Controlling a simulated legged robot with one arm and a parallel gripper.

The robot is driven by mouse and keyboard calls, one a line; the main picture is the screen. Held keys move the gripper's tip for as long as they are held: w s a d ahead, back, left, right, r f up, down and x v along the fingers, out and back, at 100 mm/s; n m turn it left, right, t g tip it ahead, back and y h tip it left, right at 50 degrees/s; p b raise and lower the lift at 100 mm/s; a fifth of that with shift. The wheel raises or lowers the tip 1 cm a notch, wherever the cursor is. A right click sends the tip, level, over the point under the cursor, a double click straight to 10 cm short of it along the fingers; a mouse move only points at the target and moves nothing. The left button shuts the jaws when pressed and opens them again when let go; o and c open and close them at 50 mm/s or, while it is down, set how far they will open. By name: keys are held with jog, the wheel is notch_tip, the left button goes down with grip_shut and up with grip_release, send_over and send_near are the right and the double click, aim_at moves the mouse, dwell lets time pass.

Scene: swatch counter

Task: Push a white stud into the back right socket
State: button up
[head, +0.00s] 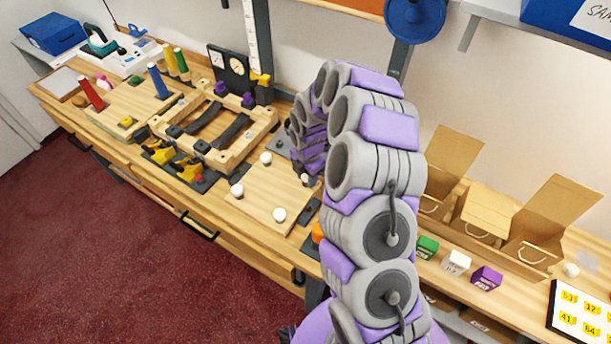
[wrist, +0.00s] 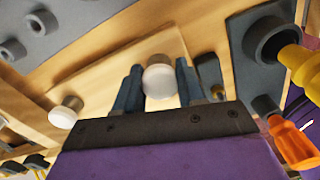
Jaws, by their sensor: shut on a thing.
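A pale wooden board (head: 262,190) lies on the counter, left of my arm. White studs stand near its corners: one at the back left (head: 266,158), one at the front left (head: 237,190) and one at the front right (head: 279,214). My gripper (wrist: 158,88) is shut on another white stud (wrist: 159,82), with a dark finger on each side and its metal collar facing the board. This places it at the board's back right corner. The socket there is hidden, so I cannot tell how deep the stud sits. One standing stud (wrist: 62,116) shows left in the wrist view.
A wooden frame with dark bars (head: 212,128) and yellow clamps (head: 188,170) stand left of the board. Green (head: 427,247), white and purple blocks sit right of my arm, before open cardboard boxes (head: 481,210). An orange-handled thing (wrist: 292,143) is close to my gripper's right.

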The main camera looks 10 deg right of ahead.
jog(key=shift+f, duration=0.1)
jog(key=o, duration=1.1)
jog(key=shift+d, duration=0.25)
jog(key=o, duration=0.3)
jog(key=shift+a, duration=0.25)
jog(key=shift+o, duration=0.2)
jog(key=shift+r+p, duration=1.25)
jog(key=shift+r, duration=1.7)
